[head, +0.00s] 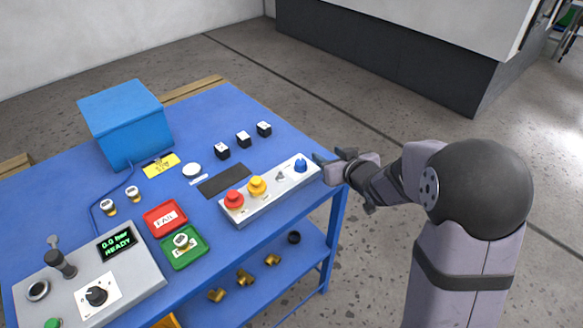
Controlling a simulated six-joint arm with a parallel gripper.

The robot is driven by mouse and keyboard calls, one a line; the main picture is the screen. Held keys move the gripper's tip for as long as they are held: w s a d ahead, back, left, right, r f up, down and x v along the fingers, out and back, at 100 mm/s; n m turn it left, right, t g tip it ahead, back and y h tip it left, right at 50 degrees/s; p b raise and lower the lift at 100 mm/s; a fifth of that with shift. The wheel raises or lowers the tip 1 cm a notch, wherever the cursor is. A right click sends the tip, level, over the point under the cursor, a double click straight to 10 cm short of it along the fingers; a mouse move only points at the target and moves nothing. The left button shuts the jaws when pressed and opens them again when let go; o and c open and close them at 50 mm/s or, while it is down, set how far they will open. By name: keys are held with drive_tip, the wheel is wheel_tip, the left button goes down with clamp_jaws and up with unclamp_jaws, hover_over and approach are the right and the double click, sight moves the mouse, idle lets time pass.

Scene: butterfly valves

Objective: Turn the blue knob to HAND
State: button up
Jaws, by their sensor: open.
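The blue knob (300,165) stands on the right end of a light grey control box (268,196) at the right edge of the blue table. Its pointer direction is too small to read, and I cannot make out a HAND marking. My gripper (324,162) is open, just right of the blue knob, with its fingers toward it. The near finger looks close to the knob, but I cannot tell whether it touches. On the same box are a red button (234,198), a yellow button (257,185) and a small toggle switch (280,176).
Several dark cubes (243,139) stand behind the box. A red tray (166,218), a green tray (185,246) and a grey panel with a display (118,243) are left. A blue box (126,122) stands at the back. Brass fittings (245,278) lie on the lower shelf.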

sight(305, 166)
drive_tip(key=a+y, duration=0.1)
drive_tip(key=w+a+n+y+b, duration=0.1)
drive_tip(key=a, duration=0.1)
drive_tip(key=a+f+y+b, duration=0.1)
drive_tip(key=a, duration=0.1)
drive_tip(key=shift+w+a+n+t+y, duration=0.15)
drive_tip(key=shift+w+n+t+y, duration=0.15)
drive_tip(key=shift+n+t, duration=0.1)
drive_tip(key=shift+s+a+f+n+y+b, duration=0.2)
drive_tip(key=shift+a+y+b, duration=0.2)
drive_tip(key=shift+b, duration=0.2)
drive_tip(key=shift+s+a+f+n+y+b, duration=0.15)
drive_tip(key=shift+a+f+n+y+b, duration=0.1)
drive_tip(key=shift+y+b, duration=0.25)
drive_tip(key=s+b, duration=0.1)
drive_tip(key=b, duration=0.1)
drive_tip(key=s+f+n+y+b, duration=0.1)
drive_tip(key=shift+s+d+f+y+b, duration=0.1)
drive_tip(key=shift+d+f+y+b, duration=0.1)
drive_tip(key=shift+d+y+b, duration=0.15)
drive_tip(key=shift+s+d+f+t+y+b, duration=0.15)
drive_tip(key=shift+s+d+t+y+b, duration=0.2)
drive_tip(key=shift+s+b, duration=0.25)
drive_tip(key=shift+p+x, duration=0.4)
drive_tip(key=shift+x, duration=3.4)
drive_tip(key=shift+d, duration=0.1)
drive_tip(key=c, duration=1)
drive_tip(key=shift+c, duration=0.2)
